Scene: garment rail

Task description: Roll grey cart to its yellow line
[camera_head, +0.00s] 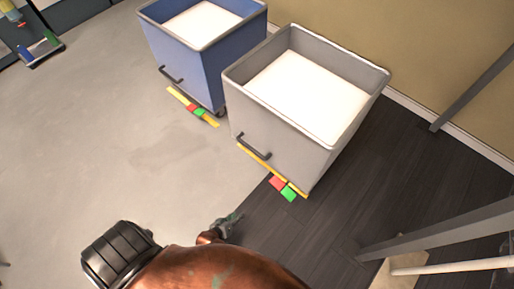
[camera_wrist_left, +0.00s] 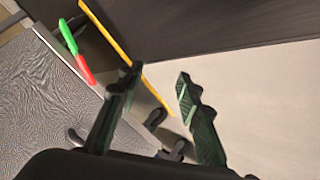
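The grey cart (camera_head: 285,135) stands at the right of the blue cart in the head view, with a white inside and a dark bar handle (camera_head: 254,146) low on its front. A yellow line (camera_head: 262,164) runs along its front bottom edge; a yellow strip also shows in the left wrist view (camera_wrist_left: 112,40). A red patch (camera_head: 276,183) and a green patch (camera_head: 289,194) lie just in front. My left gripper (camera_head: 230,222) is in front of the cart, apart from the handle. In the left wrist view its fingers (camera_wrist_left: 160,98) are spread with nothing between them. My right gripper is not in view.
A blue cart (camera_head: 186,58) stands at the left with its own yellow strip (camera_head: 180,97). A tan wall (camera_head: 430,40) is behind the grey cart. Grey metal bars (camera_head: 440,232) stand at the lower right.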

